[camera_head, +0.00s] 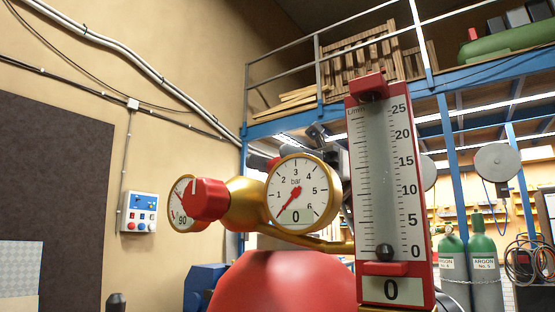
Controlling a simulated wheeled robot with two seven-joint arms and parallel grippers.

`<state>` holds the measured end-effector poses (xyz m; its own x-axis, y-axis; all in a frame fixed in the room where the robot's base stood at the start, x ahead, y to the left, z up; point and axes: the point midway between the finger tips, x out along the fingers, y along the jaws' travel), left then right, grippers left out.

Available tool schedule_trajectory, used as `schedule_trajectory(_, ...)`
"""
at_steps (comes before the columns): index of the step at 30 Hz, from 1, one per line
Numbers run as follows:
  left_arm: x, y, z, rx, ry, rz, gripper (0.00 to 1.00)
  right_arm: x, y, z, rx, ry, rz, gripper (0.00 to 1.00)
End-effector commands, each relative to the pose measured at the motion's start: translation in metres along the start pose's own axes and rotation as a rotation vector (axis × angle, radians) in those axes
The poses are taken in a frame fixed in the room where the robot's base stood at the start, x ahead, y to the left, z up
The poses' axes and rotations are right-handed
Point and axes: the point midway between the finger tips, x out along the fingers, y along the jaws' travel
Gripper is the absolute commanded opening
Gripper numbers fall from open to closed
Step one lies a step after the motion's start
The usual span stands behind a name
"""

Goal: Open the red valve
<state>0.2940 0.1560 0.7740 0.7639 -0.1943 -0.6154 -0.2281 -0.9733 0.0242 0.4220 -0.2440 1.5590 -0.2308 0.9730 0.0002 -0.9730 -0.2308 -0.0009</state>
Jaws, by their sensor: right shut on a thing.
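A red valve knob (205,199) with a white mark sits on the left side of a brass regulator body (243,196), in the middle of the head view. A round pressure gauge (297,216) marked in bar reads 0 on the regulator's front. A second gauge (181,219), partly hidden behind the knob, shows 90. A tall red-framed flow meter (381,130) stands at the right. Its dark ball rests at the bottom by 0, and its display reads 0. A large red dome (285,285) is below, cut off by the picture's edge. I make out neither gripper.
A control box (139,212) and a dark panel (51,200) are on the tan wall at left. Green argon cylinders (483,255) stand at the back right. A blue-framed mezzanine (470,75) with pallets spans the upper right. A small dark object (116,303) shows at the bottom left.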

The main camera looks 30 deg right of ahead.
Motion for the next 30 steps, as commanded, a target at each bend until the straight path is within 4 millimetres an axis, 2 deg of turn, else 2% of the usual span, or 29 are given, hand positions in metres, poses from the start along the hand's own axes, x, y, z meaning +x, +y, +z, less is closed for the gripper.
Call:
schedule_trajectory(18, -0.0003, -0.0006, 0.0003, 0.0, -0.002, -0.001, 0.54, -0.0002, 0.0015, 0.0016, -0.001, -0.002, 0.038, 0.29)
schedule_trajectory(19, -0.0003, -0.0007, 0.0003, 0.0, -0.002, -0.001, 0.54, -0.0002, 0.0014, 0.0016, -0.001, -0.002, 0.038, 0.6)
schedule_trajectory(21, -0.0003, -0.0007, 0.0004, 0.0, -0.002, -0.001, 0.54, -0.0002, 0.0014, 0.0014, -0.001, -0.002, 0.038, 0.74)
schedule_trajectory(30, 0.0028, 0.001, 0.0005, 0.007, 0.003, 0.004, 0.54, -0.0005, -0.0001, -0.0007, -0.001, -0.006, 0.03, 0.74)
